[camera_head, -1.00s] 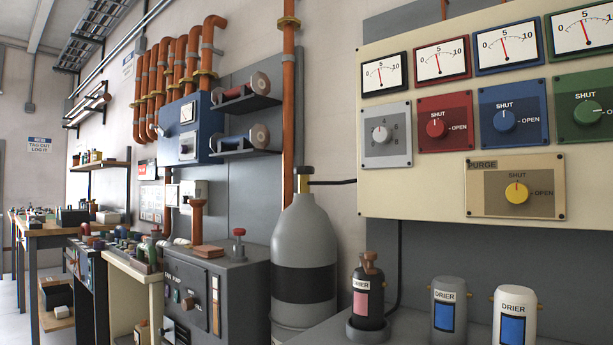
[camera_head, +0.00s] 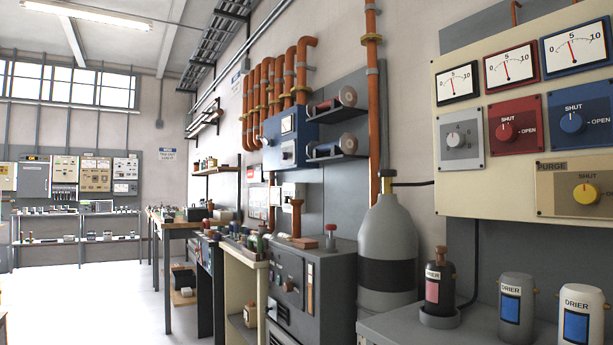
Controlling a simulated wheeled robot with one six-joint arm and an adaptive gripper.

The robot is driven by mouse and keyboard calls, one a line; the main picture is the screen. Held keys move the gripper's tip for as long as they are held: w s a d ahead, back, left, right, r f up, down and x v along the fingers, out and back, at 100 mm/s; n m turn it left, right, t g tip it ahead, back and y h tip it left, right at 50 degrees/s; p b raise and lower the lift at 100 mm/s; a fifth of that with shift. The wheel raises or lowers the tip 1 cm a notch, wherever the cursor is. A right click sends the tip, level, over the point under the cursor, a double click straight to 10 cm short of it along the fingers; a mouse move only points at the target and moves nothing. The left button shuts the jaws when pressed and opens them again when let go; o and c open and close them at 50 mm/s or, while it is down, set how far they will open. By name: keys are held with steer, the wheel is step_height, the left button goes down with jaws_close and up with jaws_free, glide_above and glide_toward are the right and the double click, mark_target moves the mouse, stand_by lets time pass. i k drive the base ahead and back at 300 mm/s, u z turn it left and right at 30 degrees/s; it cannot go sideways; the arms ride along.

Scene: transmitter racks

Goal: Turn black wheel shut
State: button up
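I cannot make out a black wheel for certain in the head view. A tall grey gas cylinder (camera_head: 387,250) with a black band stands at the middle right. Its top has a dark cap and brass valve (camera_head: 385,182), too small to tell whether a wheel is on it. A cream panel (camera_head: 470,198) at the right carries a grey knob (camera_head: 453,140), a red knob (camera_head: 504,132), a blue knob (camera_head: 571,122) and a yellow knob (camera_head: 586,194). The red and blue knobs have SHUT and OPEN marks. My gripper is not in view.
A dark bottle (camera_head: 433,285), a grey drier (camera_head: 516,303) and a white drier (camera_head: 580,317) stand on a grey bench (camera_head: 400,327) at the lower right. A grey cabinet (camera_head: 335,285) stands left of the cylinder. Clear floor (camera_head: 105,300) lies at the left.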

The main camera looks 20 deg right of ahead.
mark_target(392, 172)
steer(key=u, duration=0.8)
steer(key=i, duration=0.9)
steer(key=z, duration=2.4)
